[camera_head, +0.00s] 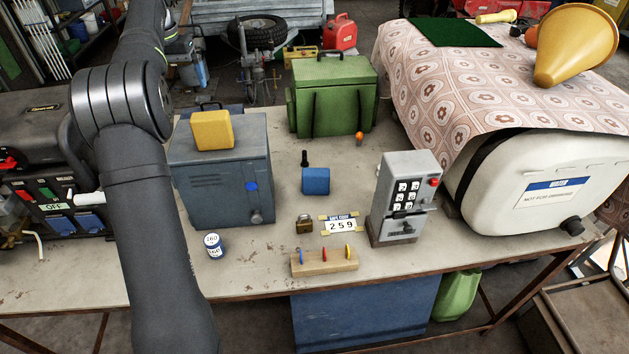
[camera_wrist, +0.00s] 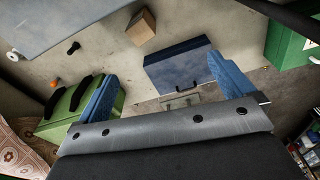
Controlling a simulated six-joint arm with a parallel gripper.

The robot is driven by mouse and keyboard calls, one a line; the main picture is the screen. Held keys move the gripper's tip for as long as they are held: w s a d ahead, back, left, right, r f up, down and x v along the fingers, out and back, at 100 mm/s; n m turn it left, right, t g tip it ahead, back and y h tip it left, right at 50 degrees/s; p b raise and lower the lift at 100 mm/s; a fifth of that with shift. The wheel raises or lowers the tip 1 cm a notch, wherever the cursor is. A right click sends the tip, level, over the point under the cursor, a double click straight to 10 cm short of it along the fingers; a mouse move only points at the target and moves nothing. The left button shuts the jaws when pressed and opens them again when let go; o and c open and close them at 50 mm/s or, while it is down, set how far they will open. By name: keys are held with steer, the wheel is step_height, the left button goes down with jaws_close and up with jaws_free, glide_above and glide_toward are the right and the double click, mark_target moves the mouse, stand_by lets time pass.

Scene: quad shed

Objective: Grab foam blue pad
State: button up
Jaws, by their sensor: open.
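The blue pad (camera_head: 315,181) is a small blue block on the bench, in the middle of the head view. It is between the blue-grey cabinet and the keypad box. I cannot make it out in the wrist view. My gripper (camera_wrist: 162,66) shows only in the wrist view, with two blue fingers spread wide. It is open, with nothing visible held between the fingers. A dark blue toolbox (camera_wrist: 180,68) shows beyond the gap. In the head view my arm crosses the left foreground and its end is out of frame.
The blue-grey cabinet (camera_head: 220,172), with a yellow block (camera_head: 212,130) on top, stands left of the pad. A black knob-like piece (camera_head: 305,159) is just behind it.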

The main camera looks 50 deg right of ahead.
steer(key=s+d+r+t+h, duration=0.1)
steer(key=s+d, duration=0.3)
steer(key=s, duration=0.5)
steer(key=s+d+r, duration=0.1)
steer(key=s+d, duration=0.4)
steer(key=s, duration=0.4)
steer(key=s+f+t+h, duration=0.1)
steer(key=s+h, duration=0.1)
steer(key=s, duration=1.6)
glide_toward(316, 171)
steer(key=x, duration=0.5)
steer(key=shift+w+a+f, duration=0.15)
steer(key=shift+w+f, duration=0.2)
steer(key=shift+f, duration=0.05)
steer(key=shift+s+d+x, duration=0.1)
steer(key=shift+s+x, duration=0.05)
steer(key=shift+x, duration=1.4)
steer(key=shift+s+d+x, duration=0.1)
steer(key=shift+s+x, duration=0.1)
steer(key=shift+x, duration=1.35)
steer(key=shift+c, duration=0.2)
steer(key=c, duration=1)
